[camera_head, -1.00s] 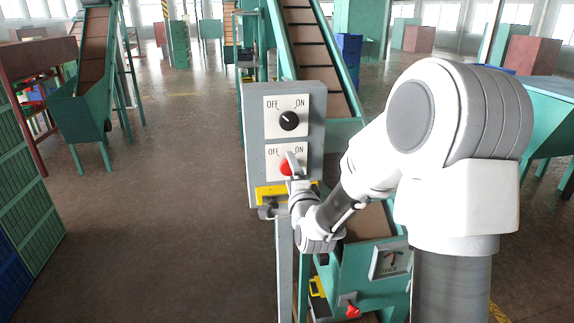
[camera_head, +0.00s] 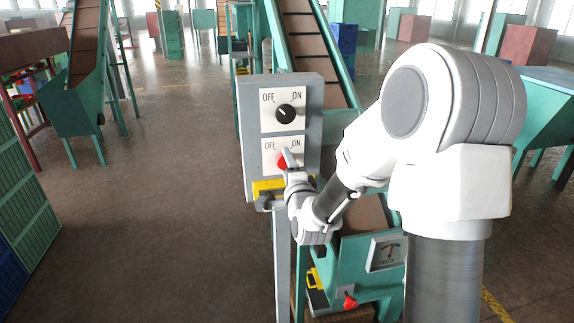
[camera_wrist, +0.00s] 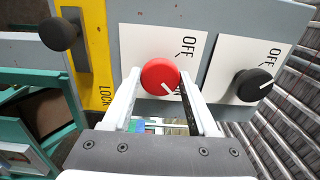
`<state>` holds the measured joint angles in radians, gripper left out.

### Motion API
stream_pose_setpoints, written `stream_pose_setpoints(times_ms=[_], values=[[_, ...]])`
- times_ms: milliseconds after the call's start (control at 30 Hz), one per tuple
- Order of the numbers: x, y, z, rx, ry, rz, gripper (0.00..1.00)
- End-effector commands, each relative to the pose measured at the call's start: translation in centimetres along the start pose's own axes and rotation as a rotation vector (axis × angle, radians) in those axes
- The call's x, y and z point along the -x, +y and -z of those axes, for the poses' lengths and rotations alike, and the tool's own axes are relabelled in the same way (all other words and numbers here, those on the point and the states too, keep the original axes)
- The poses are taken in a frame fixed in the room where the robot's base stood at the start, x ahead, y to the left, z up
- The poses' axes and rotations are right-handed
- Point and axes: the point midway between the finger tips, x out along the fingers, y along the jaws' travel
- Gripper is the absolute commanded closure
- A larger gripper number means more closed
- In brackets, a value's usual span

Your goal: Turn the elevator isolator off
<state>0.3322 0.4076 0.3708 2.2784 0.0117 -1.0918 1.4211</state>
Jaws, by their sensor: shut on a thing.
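A grey control box (camera_head: 246,135) on a post carries two white OFF/ON plates. The lower plate has a red isolator knob (camera_head: 282,162), mostly hidden by my gripper (camera_head: 289,158) in the head view. In the wrist view, the red knob (camera_wrist: 160,73) sits between the two fingers of my gripper (camera_wrist: 160,80), which is shut on it. Its white pointer line is angled toward the ON side; the ON lettering is mostly covered by a finger. The upper plate's black knob (camera_head: 285,114) points toward OFF and is untouched; it also shows in the wrist view (camera_wrist: 254,85).
A yellow LOCK strip (camera_wrist: 97,50) with a dark round knob (camera_wrist: 58,34) adjoins the red knob's plate. An inclined belt conveyor (camera_head: 308,60) rises behind the box. A gauge (camera_head: 387,253) and another red handle (camera_head: 350,301) sit lower right. Floor at left is clear.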

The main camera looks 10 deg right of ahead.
Motion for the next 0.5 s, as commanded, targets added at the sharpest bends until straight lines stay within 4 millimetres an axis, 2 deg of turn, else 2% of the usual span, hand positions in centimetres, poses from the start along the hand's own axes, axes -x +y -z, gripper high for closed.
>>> stream_pose_setpoints(times_ms=[33, 133, 500], values=[[0.0, 0.01, -0.01, 0.0, 0.0, 0.0, 0.8], [0.0, 0.0, -0.01, 0.0, 0.0, 0.0, 0.96], [-0.02, 0.27, 0.03, 0.069, 0.001, 0.003, 0.96]])
